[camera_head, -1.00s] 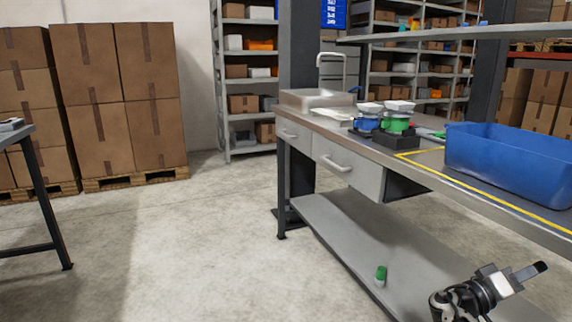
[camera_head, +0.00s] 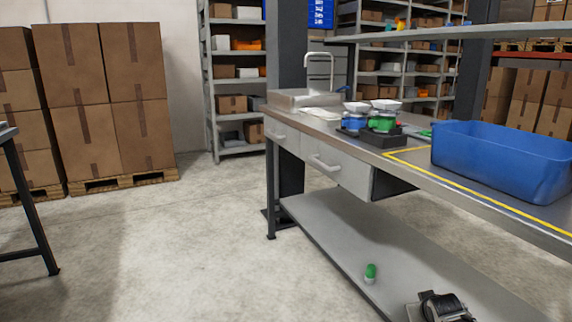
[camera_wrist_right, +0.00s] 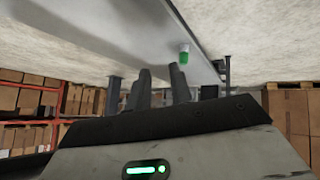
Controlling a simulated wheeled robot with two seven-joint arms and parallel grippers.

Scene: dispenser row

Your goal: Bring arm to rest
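Part of my right arm (camera_head: 440,307) shows at the bottom edge of the head view, in front of the workbench's lower shelf (camera_head: 375,250). My left arm and gripper are not in view.
A small green and white container (camera_head: 370,273) stands on the lower shelf. A blue bin (camera_head: 500,160) and a dark holder (camera_head: 370,137) with blue and green dispensers are on the workbench top.

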